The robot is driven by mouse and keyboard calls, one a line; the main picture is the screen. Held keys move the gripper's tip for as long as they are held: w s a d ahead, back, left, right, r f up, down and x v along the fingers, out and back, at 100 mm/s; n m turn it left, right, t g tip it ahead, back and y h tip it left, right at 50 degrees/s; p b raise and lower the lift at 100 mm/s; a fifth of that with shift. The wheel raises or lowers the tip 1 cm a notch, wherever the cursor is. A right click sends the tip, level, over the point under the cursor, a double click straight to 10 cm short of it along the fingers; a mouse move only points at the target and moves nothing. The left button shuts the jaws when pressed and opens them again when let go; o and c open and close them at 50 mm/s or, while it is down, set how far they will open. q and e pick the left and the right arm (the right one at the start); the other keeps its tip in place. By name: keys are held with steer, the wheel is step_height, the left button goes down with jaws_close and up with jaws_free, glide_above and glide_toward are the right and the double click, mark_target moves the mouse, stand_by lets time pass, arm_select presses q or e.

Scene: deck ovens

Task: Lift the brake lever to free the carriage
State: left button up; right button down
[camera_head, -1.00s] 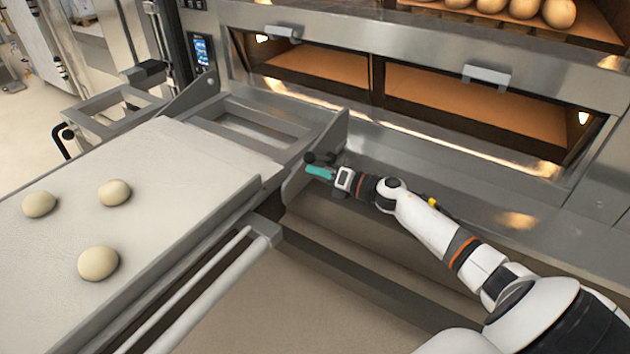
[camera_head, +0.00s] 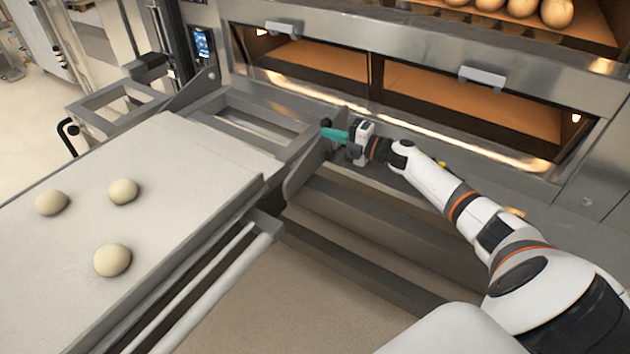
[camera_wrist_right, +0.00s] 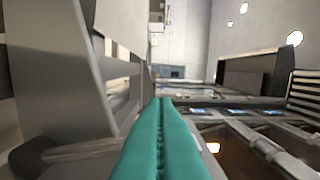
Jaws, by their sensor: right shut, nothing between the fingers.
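My right gripper (camera_head: 326,132) has teal fingers pressed together, with nothing between them; it also shows in the wrist view (camera_wrist_right: 160,105). It is at the oven-side end of the carriage (camera_head: 190,150), beside a metal side plate (camera_head: 303,172). A small black knob (camera_head: 326,122) shows right at the fingertips; I take it for the end of the brake lever. In the wrist view a black knob (camera_wrist_right: 33,158) on a metal rod (camera_wrist_right: 85,149) lies left of the fingers. The rod's other end is hidden behind them; contact cannot be told. My left gripper is out of view.
Several dough balls (camera_head: 112,260) lie on the carriage's pale belt. The deck oven (camera_head: 440,58) stands behind, with loaves (camera_head: 557,12) on its upper deck. A black handle (camera_head: 68,135) is at the carriage's far left. Metal rails (camera_head: 205,280) run below the belt.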

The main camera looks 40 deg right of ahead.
steer(key=shift+w+d+r+m, duration=0.25)
steer(key=shift+d+m, duration=0.15)
steer(key=shift+m, duration=0.1)
steer(key=shift+d, duration=0.1)
steer(key=shift+s, duration=0.1)
